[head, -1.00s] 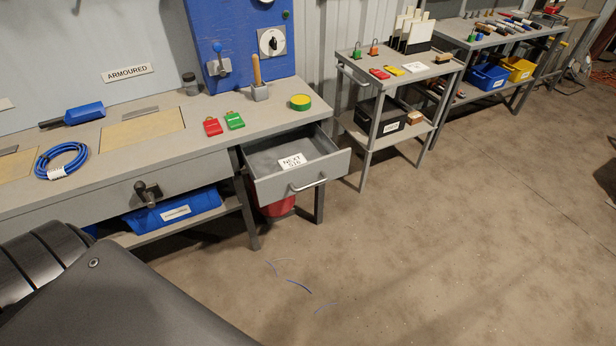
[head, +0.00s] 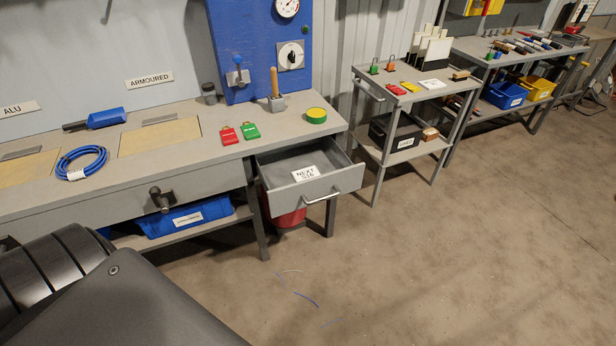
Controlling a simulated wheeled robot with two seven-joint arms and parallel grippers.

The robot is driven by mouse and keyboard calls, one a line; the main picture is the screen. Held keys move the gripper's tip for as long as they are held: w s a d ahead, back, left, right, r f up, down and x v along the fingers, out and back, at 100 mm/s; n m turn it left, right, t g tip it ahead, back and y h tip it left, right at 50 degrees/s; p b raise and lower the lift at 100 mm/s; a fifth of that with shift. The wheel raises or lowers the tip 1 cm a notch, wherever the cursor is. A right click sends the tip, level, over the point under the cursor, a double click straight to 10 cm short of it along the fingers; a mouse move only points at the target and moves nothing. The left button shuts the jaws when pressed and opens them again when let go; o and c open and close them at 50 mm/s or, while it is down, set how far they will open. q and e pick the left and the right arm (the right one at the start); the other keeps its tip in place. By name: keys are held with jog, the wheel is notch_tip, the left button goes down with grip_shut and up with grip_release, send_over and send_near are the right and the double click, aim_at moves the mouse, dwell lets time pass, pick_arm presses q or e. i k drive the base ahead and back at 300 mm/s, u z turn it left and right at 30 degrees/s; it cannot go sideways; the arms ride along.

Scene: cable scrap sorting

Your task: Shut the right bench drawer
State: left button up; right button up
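The right bench drawer (head: 318,197) is pulled open under the right end of the grey workbench (head: 182,155). It has a grey front with a light bar handle (head: 322,197). A white card (head: 306,173) marked "NEXT" with a second line lies inside it. The drawer looks otherwise empty. Neither of my grippers is in the head view. A dark part of my own body fills the lower left, well apart from the drawer.
A grey trolley (head: 424,94) stands right of the drawer, with a gap of floor between. A red bin (head: 287,217) is below the drawer. The floor (head: 450,270) in front is clear except for thin wire scraps (head: 306,299). A blue coil and two tags lie on the bench.

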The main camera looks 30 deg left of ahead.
aim_at(340, 176)
jog(key=z, duration=1.1)
jog(key=i, duration=0.3)
jog(key=u, duration=1.85)
